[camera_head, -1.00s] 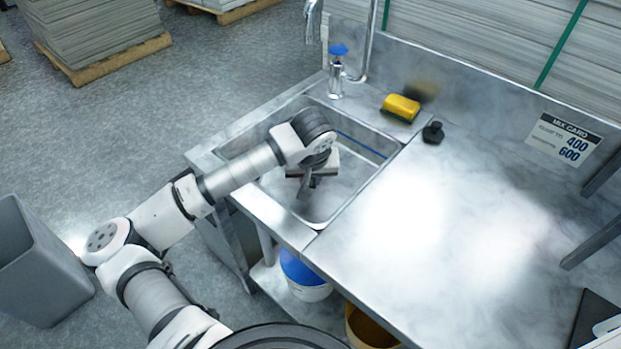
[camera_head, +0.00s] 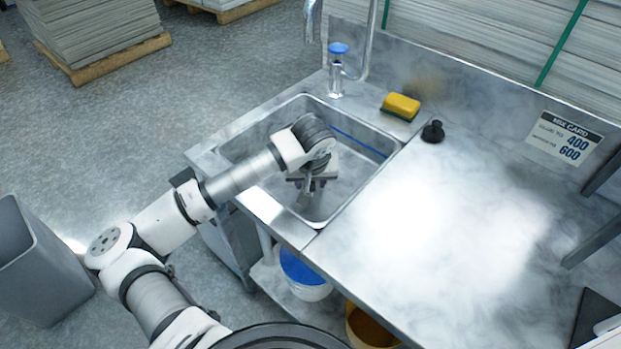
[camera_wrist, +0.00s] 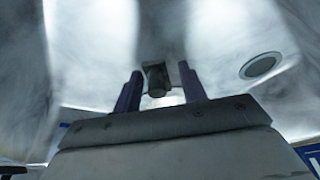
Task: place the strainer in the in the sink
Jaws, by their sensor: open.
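My gripper (camera_head: 309,194) hangs inside the metal sink (camera_head: 257,201), over its near right part. Its two fingers are apart in the wrist view (camera_wrist: 162,82). A small dark piece with a rounded grey end (camera_wrist: 155,78) shows between and beyond the fingertips, with gaps on both sides; it may be the strainer, but I cannot tell. A round drain (camera_wrist: 262,65) is in the pale sink floor, to the right of the fingers. A black knob-shaped piece (camera_head: 433,131) stands on the counter right of the sink. The arm hides part of the basin in the head view.
A yellow sponge (camera_head: 401,106) lies at the back right of the basin. The counter (camera_head: 440,220) is largely clear. A grey bin (camera_head: 40,265) stands on the floor at left.

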